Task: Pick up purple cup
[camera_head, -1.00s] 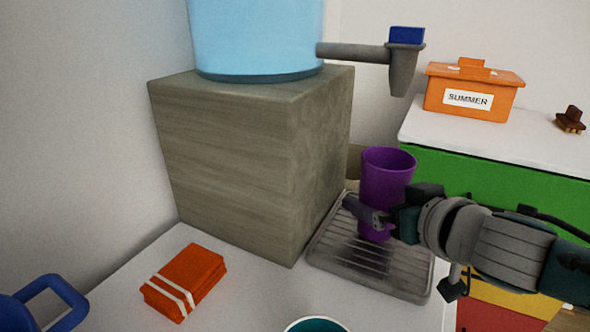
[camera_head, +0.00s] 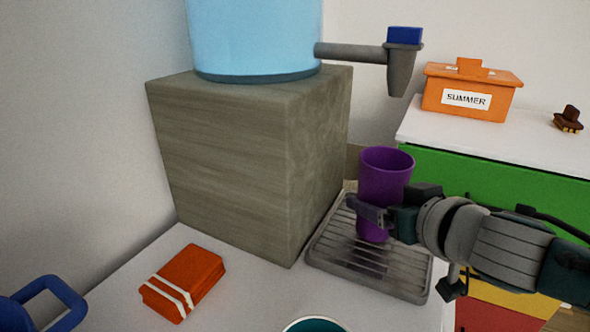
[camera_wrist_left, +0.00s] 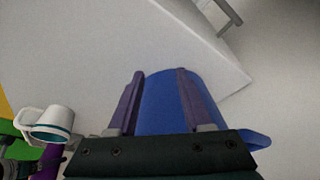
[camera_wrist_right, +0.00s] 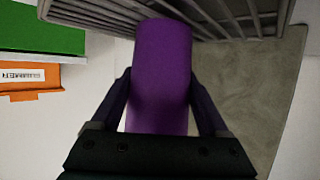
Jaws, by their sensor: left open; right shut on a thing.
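The purple cup (camera_head: 383,178) stands upright over the grey slatted drip tray (camera_head: 325,262), right of the wooden block. My right gripper (camera_head: 372,212) reaches in from the right and is shut on the cup. In the right wrist view the cup (camera_wrist_right: 162,75) lies between the two fingers (camera_wrist_right: 160,105). I cannot tell whether its base touches the tray. My left gripper (camera_wrist_left: 160,95) shows only in its wrist view. It is open, with its fingers in front of a blue vessel (camera_wrist_left: 165,105).
A light-blue tank (camera_head: 255,35) with a grey spout (camera_head: 400,70) stands on the wooden block (camera_head: 230,155). An orange striped packet (camera_head: 185,282), a blue handle (camera_head: 50,290) and a teal-lined vessel (camera_head: 316,325) are on the white table. An orange SUMMER box (camera_head: 470,92) sits on the cabinet.

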